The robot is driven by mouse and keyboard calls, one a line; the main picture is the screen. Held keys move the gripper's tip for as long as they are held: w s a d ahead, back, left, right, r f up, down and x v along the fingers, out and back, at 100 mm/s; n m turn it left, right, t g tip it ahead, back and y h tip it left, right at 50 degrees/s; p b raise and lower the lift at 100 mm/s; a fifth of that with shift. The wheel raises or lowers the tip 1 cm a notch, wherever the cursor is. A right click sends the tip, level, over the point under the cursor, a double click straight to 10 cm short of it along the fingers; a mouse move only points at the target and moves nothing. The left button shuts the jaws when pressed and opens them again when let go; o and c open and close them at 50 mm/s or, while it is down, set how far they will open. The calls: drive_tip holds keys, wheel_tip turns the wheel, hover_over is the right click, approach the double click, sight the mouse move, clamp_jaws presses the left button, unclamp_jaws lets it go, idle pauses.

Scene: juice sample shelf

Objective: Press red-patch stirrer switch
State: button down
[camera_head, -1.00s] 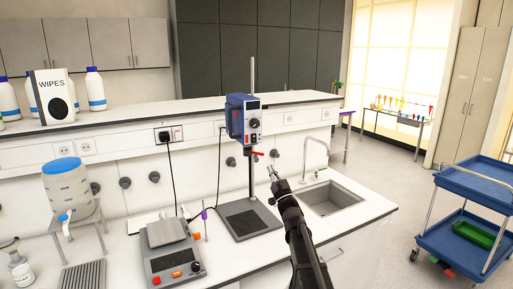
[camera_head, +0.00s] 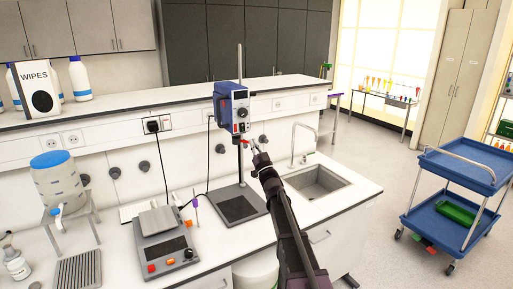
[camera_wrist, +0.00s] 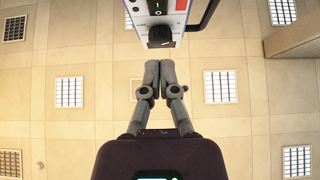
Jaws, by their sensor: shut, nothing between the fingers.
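The blue overhead stirrer (camera_head: 228,104) hangs on a metal rod above a dark base plate (camera_head: 238,206). Its front has a dark display and a knob. My gripper (camera_head: 256,147) is shut and empty, below and right of the stirrer head. Its fingertips (camera_wrist: 152,82) point at the stirrer, apart from it.
A hotplate (camera_head: 165,247) stands left of the stirrer base, and a sink (camera_head: 318,182) lies to its right. A blue cart (camera_head: 470,168) stands on the floor at right.

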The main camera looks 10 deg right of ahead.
sight(243, 128)
drive_tip(key=shift+w+a+r+p, duration=0.15)
drive_tip(key=shift+w+a+r, duration=0.15)
drive_tip(key=shift+w, duration=0.75)
drive_tip(key=shift+w+a+r+p, duration=0.2)
drive_tip(key=shift+w+a, duration=0.2)
drive_tip(key=shift+w, duration=0.6)
drive_tip(key=shift+w+a+r+p, duration=0.1)
drive_tip(key=shift+w+a+r, duration=0.2)
drive_tip(key=shift+w, duration=0.75)
drive_tip(key=shift+d+f, duration=0.1)
